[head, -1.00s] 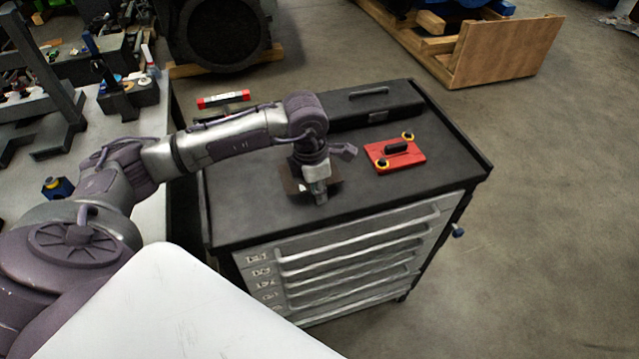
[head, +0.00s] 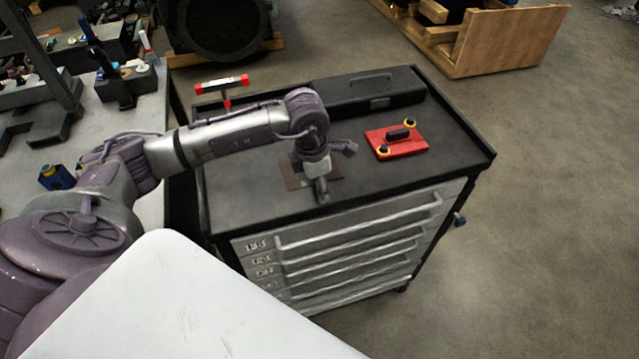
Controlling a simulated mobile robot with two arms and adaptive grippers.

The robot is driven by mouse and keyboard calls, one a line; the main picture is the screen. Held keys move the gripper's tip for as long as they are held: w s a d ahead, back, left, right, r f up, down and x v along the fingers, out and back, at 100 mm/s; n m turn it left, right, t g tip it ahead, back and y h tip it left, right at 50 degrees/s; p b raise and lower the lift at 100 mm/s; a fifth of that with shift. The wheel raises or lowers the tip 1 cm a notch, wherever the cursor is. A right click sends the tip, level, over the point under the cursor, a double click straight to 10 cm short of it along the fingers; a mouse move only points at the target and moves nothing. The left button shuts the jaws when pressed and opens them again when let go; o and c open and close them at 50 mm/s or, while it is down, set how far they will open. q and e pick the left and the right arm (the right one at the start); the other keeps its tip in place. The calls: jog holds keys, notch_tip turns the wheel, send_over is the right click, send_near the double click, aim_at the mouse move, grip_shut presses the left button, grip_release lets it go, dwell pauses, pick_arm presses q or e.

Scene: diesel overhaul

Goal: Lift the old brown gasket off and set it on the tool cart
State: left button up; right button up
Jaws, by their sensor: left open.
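The old brown gasket (head: 293,178) lies on the dark top of the tool cart (head: 245,190), near its front edge. My left gripper (head: 322,196) is right above the gasket, pointing down, and hides its middle. The gripper is open. From this angle I cannot tell whether the fingers touch the gasket. My right gripper is not in view.
On the cart top are a red plate with a black handle and yellow-ringed knobs (head: 398,142), a dark toolbox (head: 367,90) at the back, and a red-ended tool (head: 222,84) at the back left. A grey workbench (head: 105,115) stands left.

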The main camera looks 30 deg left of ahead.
pick_arm(q)
notch_tip(320, 180, up, 12)
jog(key=s, duration=0.1)
jog(key=shift+a, duration=0.45)
dwell(0.7)
